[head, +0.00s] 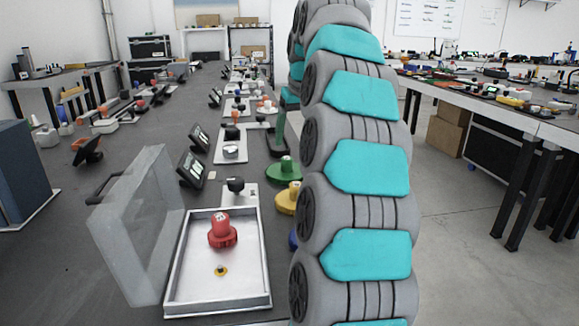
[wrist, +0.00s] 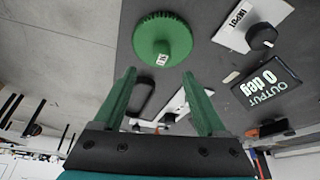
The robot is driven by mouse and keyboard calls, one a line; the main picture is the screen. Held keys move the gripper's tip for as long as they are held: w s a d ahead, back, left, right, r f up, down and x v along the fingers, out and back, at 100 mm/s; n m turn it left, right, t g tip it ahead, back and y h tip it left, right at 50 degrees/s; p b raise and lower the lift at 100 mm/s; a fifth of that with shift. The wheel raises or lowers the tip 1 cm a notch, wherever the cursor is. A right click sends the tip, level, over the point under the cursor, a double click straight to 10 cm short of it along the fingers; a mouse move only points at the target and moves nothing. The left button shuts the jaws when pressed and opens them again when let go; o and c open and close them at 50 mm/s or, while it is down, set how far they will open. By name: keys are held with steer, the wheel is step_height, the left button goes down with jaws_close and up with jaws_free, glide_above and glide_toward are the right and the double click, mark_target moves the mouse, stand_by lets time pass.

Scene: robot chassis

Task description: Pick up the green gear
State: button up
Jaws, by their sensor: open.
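The green gear (head: 284,172) lies on the dark workbench beside my arm in the head view, with a raised hub on top. In the wrist view the green gear (wrist: 160,32) sits at the top centre, toothed at its edge, with a small white tag on the hub. My gripper (wrist: 159,75) has its two green fingers spread apart with nothing held between them. The gear appears ahead of the fingertips, outside the gap. In the head view a green finger (head: 279,132) shows just behind the gear; the rest of the gripper is mostly hidden by my arm.
A yellow gear (head: 286,201) is just in front of the green one. An open grey box (head: 172,300) holds a red gear (head: 221,232). A black-knobbed block (head: 238,194) and small display (head: 190,169) stand left of the gear.

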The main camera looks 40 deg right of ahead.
mark_target(287, 158)
steer(key=shift+p+x, duration=0.45)
steer(key=shift+x, duration=3.2)
steer(key=shift+s+a, duration=0.1)
steer(key=shift+a, duration=0.05)
steer(key=shift+c, duration=0.3)
jaws_close()
